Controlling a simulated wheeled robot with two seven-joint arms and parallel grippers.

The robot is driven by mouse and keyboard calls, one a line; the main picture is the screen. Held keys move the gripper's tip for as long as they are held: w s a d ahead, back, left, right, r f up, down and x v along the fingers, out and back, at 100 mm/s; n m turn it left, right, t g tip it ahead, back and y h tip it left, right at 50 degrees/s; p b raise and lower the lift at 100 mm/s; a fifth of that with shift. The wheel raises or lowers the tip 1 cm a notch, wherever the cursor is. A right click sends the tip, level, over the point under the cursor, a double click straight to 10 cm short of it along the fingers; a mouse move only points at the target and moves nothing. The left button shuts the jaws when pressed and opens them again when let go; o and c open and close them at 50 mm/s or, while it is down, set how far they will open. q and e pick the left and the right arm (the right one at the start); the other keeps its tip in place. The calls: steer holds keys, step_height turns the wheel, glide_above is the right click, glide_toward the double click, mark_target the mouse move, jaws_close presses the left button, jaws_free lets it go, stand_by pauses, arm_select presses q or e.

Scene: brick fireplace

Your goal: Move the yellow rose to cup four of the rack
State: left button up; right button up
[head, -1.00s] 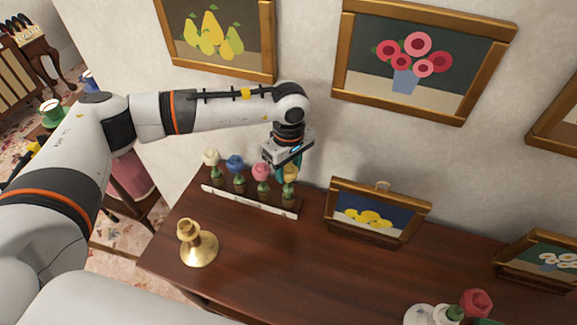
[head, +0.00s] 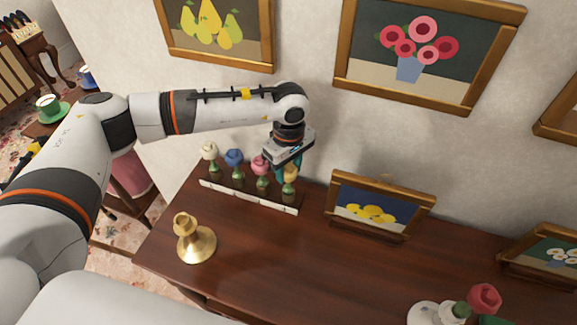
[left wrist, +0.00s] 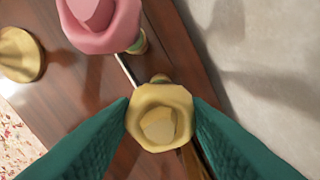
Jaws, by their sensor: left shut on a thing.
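The yellow rose (head: 290,174) is upright at the right end of the rack (head: 250,196), at the fourth cup from the left. White (head: 209,151), blue (head: 234,157) and pink (head: 260,164) roses stand in the other cups. My left gripper (head: 287,167) points down and is shut on the yellow rose. In the left wrist view, the yellow rose (left wrist: 160,117) sits between the green fingers, with the pink rose (left wrist: 102,22) beside it. The fingers and bloom partly hide the fourth cup, so I cannot tell whether the stem is fully seated. My right gripper is not in view.
A brass candlestick (head: 193,240) stands left of centre on the wooden mantel (head: 290,265). A small framed picture (head: 377,205) stands right of the rack, close to the wall. A red rose (head: 485,298) shows at the bottom right. The mantel's middle is clear.

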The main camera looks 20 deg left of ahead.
arm_select(q)
steer(key=shift+f, duration=0.2)
steer(key=o, duration=0.9)
steer(key=shift+r, duration=0.1)
step_height(320, 180, up, 12)
steer(key=shift+b, duration=1.15)
